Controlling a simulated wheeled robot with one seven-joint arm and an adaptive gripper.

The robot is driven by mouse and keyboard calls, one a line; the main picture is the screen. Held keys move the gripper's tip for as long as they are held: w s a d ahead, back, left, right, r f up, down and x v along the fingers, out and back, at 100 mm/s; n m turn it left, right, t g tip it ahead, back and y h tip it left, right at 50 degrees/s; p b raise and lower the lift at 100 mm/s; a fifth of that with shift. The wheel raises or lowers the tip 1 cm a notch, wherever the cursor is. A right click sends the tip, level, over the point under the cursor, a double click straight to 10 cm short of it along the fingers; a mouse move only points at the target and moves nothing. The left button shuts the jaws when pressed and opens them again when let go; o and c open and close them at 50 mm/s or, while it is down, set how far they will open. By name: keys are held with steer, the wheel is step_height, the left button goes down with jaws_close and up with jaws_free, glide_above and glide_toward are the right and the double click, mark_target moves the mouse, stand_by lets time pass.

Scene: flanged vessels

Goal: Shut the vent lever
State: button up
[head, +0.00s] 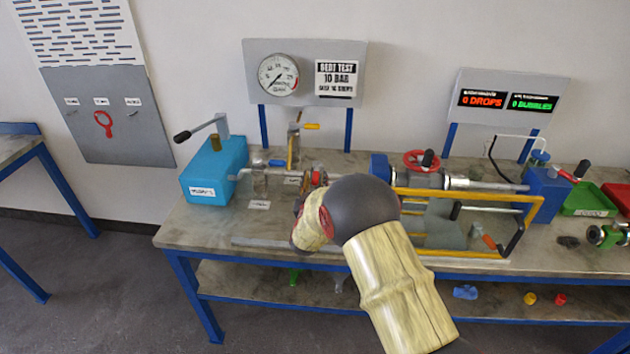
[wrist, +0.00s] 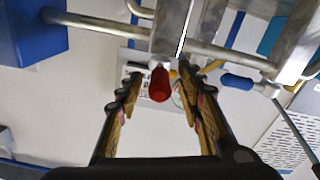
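Small coloured levers sit on the pipework left of centre on the bench; I cannot read which label marks the vent lever. A yellow-handled lever (head: 311,126) lies level on top of an upright pipe. A blue-handled lever (head: 277,163) is lower, to its left; it also shows in the wrist view (wrist: 237,82). A red-handled lever (wrist: 160,83) shows in the wrist view between my fingertips, with gaps on both sides. My gripper (wrist: 161,76) is open and empty. In the head view my arm hides most of the gripper and the pipe there.
A blue pump box (head: 212,172) with a black-tipped handle stands at the left. A gauge panel (head: 345,95) rises behind. A blue block (head: 380,167), red handwheel (head: 422,160) and yellow frame (head: 480,197) lie to the right. Pipes run close around my fingers.

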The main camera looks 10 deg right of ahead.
steer(key=shift+c, duration=0.9)
steer(key=c, duration=0.8)
